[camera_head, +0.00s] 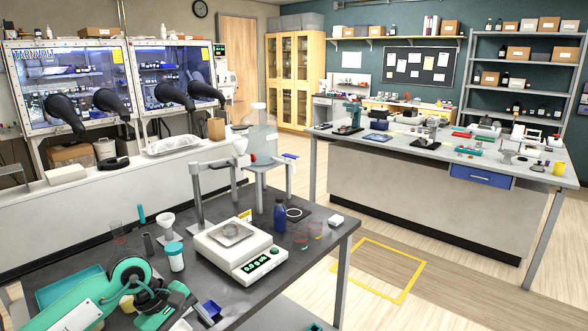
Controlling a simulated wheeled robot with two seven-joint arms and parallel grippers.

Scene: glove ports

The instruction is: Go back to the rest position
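My teal and white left arm reaches in at the lower left, low over the near edge of the dark bench (110,262). The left gripper (200,313) is at its right end, beside small dark blue and white pieces. Its fingers are not clear enough to tell open from shut, and I see nothing clearly held. My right gripper is not in view; only a small teal bit shows at the bottom edge, which I cannot identify. The glove box (72,48) stands at the back left, with several black gloves (63,112) hanging out of its ports.
On the bench are a balance (240,262), a blue bottle (280,215), a teal-lidded jar (175,260), beakers (300,240), a teal tray (68,286) and a stand (196,195). A cluttered island bench (420,190) stands right. Floor between is clear, with a yellow-taped square (372,270).

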